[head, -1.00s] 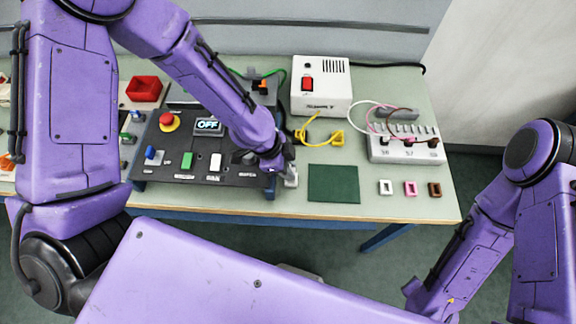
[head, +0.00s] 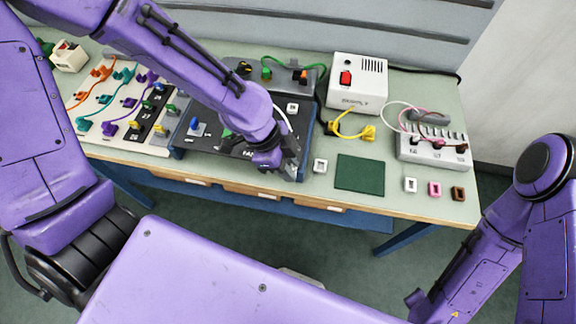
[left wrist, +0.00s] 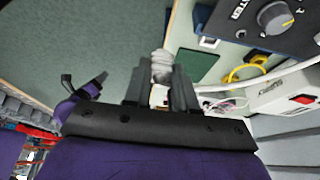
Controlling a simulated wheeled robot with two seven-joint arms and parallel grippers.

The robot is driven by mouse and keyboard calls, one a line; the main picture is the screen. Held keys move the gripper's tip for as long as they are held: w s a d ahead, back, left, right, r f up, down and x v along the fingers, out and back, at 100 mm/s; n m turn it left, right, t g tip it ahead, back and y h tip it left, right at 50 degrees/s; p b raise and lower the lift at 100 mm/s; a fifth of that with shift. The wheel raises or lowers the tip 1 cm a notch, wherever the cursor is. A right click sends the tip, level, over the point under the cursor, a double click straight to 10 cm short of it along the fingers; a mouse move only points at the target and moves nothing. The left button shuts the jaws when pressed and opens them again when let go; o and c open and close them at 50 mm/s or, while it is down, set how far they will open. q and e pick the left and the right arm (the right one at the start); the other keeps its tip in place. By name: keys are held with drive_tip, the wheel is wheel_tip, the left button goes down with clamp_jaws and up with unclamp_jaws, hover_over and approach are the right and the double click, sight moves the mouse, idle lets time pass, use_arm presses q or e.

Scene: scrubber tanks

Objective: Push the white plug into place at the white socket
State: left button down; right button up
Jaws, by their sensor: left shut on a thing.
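My left gripper (head: 288,168) is low over the front right corner of the dark panel in the head view. In the left wrist view its fingers (left wrist: 160,85) are shut on a whitish ribbed thing, seemingly the white plug (left wrist: 161,65). The head view hides most of this plug. A white lead (head: 283,118) arcs down to the gripper. A small white square piece with a dark opening, perhaps the white socket (head: 320,166), lies right of the gripper, apart from it. A similar white piece (head: 411,185) lies farther right; I cannot tell which is the socket. My right gripper is out of view.
A green mat (head: 360,174) lies right of the gripper. Pink (head: 435,189) and brown (head: 458,193) pieces lie near the front edge. A grey terminal block (head: 432,150), yellow lead (head: 350,128) and white box (head: 357,80) stand behind. Left is a lead board (head: 90,115).

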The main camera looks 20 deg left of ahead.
use_arm(q)
drive_tip(key=w+a, duration=0.4)
drive_tip(key=w, duration=0.8)
drive_tip(key=w+a, duration=0.5)
drive_tip(key=w, duration=0.8)
drive_tip(key=shift+a+f, duration=0.2)
drive_tip(key=shift+f+b, duration=1.45)
drive_tip(key=shift+f, duration=0.85)
drive_tip(key=shift+w, duration=0.1)
drive_tip(key=shift+f, duration=0.15)
drive_tip(key=shift+d+f+b, duration=0.1)
drive_tip(key=shift+f+b, duration=0.4)
drive_tip(key=shift+f, duration=0.4)
